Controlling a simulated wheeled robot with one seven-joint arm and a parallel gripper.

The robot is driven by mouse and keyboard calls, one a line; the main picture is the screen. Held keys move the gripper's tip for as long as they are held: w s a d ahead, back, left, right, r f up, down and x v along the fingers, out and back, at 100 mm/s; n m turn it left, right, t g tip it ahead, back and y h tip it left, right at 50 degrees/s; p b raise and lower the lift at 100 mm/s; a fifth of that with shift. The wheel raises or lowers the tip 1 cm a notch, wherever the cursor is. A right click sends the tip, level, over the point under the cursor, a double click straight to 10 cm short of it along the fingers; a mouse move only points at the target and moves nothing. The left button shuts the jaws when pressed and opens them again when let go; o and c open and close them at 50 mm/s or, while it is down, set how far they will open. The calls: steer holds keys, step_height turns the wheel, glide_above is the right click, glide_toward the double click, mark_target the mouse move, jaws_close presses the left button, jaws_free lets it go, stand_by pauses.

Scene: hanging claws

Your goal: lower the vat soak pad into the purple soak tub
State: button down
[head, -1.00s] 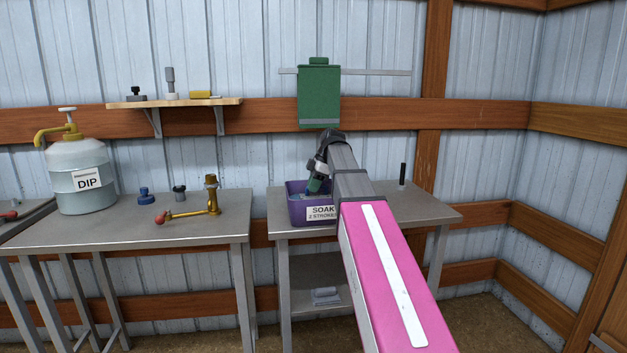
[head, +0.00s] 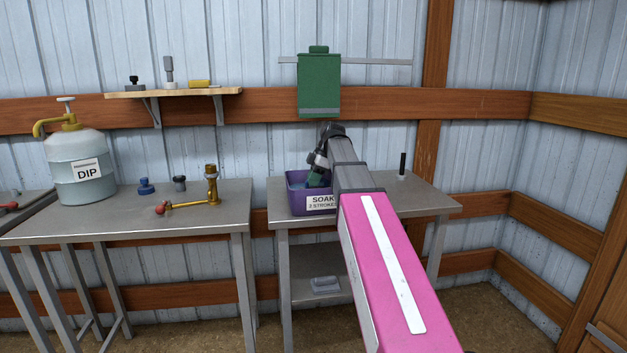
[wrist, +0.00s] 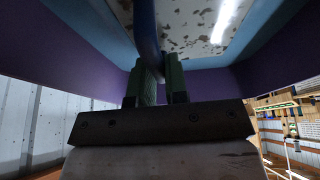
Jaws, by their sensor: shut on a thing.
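The purple soak tub (head: 296,201) stands on the metal table at centre and carries a white SOAK label. My gripper (head: 315,180) reaches down over it, with its green fingers inside the rim. In the wrist view my gripper (wrist: 154,84) is shut on a thin dark blue piece, which I take as the vat soak pad (wrist: 149,40). The tub's purple walls (wrist: 58,62) surround the fingers there, with a pale speckled surface beyond. The pad's far end and its contact with the tub floor cannot be made out. In the head view the pad is hidden.
A dark upright peg (head: 402,164) stands right of the tub. A green box (head: 319,82) hangs on the wall above. The left table (head: 120,220) holds a DIP jug (head: 80,170), a brass crank (head: 195,203) and small knobs. A wall shelf (head: 175,93) is above.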

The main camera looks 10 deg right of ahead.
steer(key=shift+f, duration=0.55)
steer(key=c, duration=1.1)
jaws_free()
steer(key=shift+o, duration=0.2)
